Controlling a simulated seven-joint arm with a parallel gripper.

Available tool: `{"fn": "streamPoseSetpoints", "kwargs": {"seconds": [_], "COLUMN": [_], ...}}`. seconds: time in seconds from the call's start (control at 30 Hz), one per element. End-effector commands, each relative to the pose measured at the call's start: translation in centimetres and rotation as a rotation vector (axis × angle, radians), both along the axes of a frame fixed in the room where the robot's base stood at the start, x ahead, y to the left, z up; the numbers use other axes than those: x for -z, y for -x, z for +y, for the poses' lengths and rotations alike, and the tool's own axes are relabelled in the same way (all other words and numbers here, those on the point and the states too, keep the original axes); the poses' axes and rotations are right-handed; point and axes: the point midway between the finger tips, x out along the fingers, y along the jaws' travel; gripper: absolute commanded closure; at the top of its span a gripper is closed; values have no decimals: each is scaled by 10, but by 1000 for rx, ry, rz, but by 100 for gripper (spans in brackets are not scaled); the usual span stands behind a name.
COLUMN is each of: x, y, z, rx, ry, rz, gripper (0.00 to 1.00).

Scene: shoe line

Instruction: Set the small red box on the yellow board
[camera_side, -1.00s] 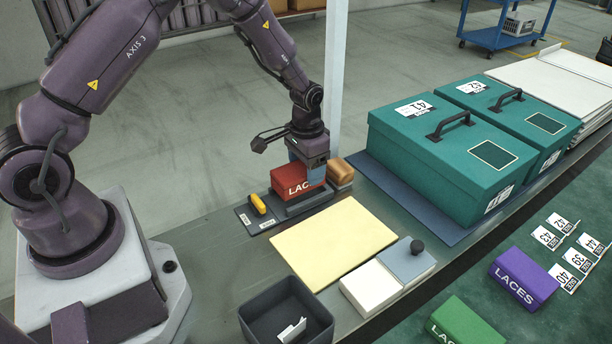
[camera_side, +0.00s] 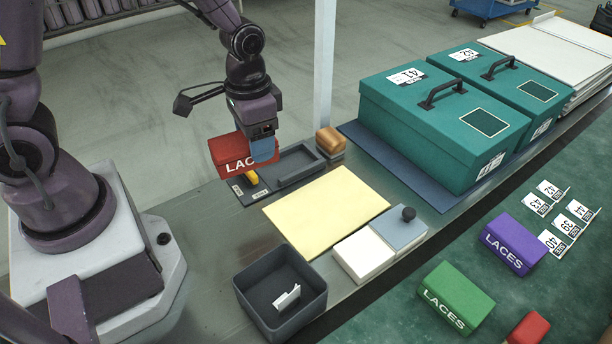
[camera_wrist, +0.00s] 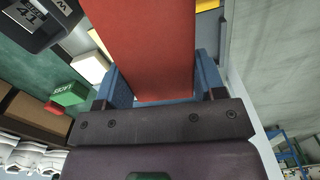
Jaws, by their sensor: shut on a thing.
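The small red box (camera_side: 229,153), lettered "LAC…", is held in my gripper (camera_side: 262,150) above the dark tray, behind and left of the yellow board. In the wrist view the red box (camera_wrist: 150,50) fills the space between the blue fingers of my gripper (camera_wrist: 165,90). The yellow board (camera_side: 325,209) lies flat and bare on the grey bench, in front and to the right of the held box. My gripper hides part of the box's lettering.
The dark tray (camera_side: 300,167) has an empty recess and a yellow item (camera_side: 252,176). A brown block (camera_side: 330,140) stands beside it. A dark bin (camera_side: 262,312) and a white-and-grey block with a knob (camera_side: 362,258) border the board. Large teal boxes (camera_side: 440,125) stand at the right.

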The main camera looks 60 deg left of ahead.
Motion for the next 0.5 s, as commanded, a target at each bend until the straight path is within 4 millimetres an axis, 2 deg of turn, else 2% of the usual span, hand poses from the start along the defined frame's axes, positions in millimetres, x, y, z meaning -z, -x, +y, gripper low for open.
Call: {"fn": "streamPoseSetpoints", "kwargs": {"seconds": [0.03, 0.1, 0.2, 0.37, 0.5], "x": [0, -1, -3, -3, 9], "y": [-4, -8, -13, -20, -43], "z": [-17, -35, -55, -55, -59], "rx": [25, 26, -16, -114, -129], "ry": [0, 0, 0, 0, -1], "rz": [-1, -3, -3, 0, 3], "gripper": [62, 62, 62, 62, 62]}}
